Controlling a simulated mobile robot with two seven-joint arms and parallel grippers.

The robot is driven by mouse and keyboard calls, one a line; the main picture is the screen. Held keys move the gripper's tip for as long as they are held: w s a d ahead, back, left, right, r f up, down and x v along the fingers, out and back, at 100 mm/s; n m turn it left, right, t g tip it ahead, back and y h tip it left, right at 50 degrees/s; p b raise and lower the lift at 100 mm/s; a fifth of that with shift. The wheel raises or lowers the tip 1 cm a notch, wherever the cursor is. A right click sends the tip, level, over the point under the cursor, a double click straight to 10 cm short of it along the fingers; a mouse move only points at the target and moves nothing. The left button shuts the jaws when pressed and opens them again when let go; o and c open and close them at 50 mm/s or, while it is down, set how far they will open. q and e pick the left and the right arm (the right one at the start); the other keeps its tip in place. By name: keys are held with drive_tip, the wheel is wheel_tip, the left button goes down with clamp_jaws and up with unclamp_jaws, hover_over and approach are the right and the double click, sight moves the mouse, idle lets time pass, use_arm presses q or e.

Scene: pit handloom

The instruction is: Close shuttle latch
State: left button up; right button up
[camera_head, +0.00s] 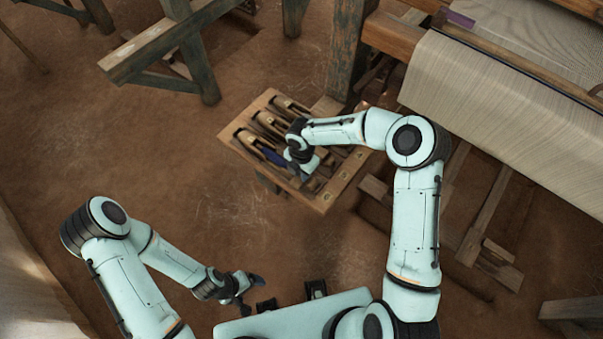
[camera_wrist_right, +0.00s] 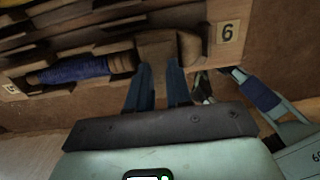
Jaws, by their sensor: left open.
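One shuttle carries a blue-wound bobbin (camera_head: 276,158); the blue winding also shows in the right wrist view (camera_wrist_right: 70,72). My right gripper (camera_head: 303,172) is over the rack and hides part of it. In the right wrist view its two dark blue fingers (camera_wrist_right: 158,75) stand a little apart at a brown wooden block (camera_wrist_right: 166,48) beside the blue bobbin. I cannot tell whether they grip it. The latch itself is not distinct. My left gripper (camera_head: 252,290) is open and empty, away from the rack.
Number plates 6 (camera_wrist_right: 228,32) and 5 (camera_wrist_right: 12,88) mark the rack's edge. The loom post (camera_head: 345,50) and cloth beam (camera_head: 480,105) stand behind and right of the rack. A wooden trestle (camera_head: 165,50) is at the upper left. The floor left of the rack is clear.

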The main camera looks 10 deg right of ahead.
drive_tip(key=shift+f, duration=0.6)
clamp_jaws()
